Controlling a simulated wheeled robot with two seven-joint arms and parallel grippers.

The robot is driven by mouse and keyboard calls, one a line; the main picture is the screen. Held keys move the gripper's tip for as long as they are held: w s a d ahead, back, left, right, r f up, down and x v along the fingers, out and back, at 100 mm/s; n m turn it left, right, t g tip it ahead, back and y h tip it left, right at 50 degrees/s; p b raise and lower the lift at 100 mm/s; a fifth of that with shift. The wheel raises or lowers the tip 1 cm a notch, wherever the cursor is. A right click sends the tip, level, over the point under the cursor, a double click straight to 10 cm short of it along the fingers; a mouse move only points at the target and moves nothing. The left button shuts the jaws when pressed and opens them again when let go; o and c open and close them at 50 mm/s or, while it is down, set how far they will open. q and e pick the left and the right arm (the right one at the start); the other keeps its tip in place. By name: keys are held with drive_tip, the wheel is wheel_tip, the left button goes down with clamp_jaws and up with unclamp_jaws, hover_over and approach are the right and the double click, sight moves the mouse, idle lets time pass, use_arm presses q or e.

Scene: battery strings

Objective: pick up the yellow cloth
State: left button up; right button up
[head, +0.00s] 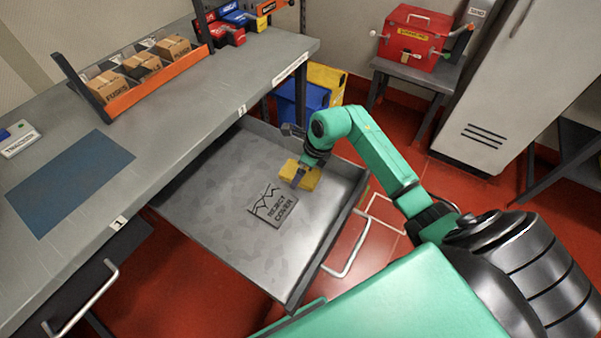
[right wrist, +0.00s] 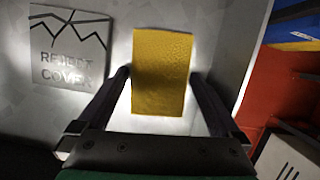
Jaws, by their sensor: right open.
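The yellow cloth (head: 309,176) lies in the open grey drawer (head: 225,215), towards its far right side. In the right wrist view the cloth (right wrist: 161,72) is a flat yellow rectangle with a textured surface. My right gripper (head: 298,178) is down in the drawer at the cloth and partly covers it in the head view. In the right wrist view its two fingers (right wrist: 161,88) are apart, one on each side of the cloth's lower part. I cannot tell whether they touch it. My left gripper is not in view.
A grey reject cover (head: 272,204) lies in the drawer left of the cloth; it also shows in the right wrist view (right wrist: 69,50). The drawer walls surround both. The workbench (head: 180,115) overhangs at left. Blue and yellow bins (head: 302,98) stand behind the drawer.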

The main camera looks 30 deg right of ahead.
drive_tip(key=c, duration=1.1)
wheel_tip(320, 180, up, 20)
drive_tip(key=shift+r+b, duration=0.1)
drive_tip(key=shift+b, duration=0.6)
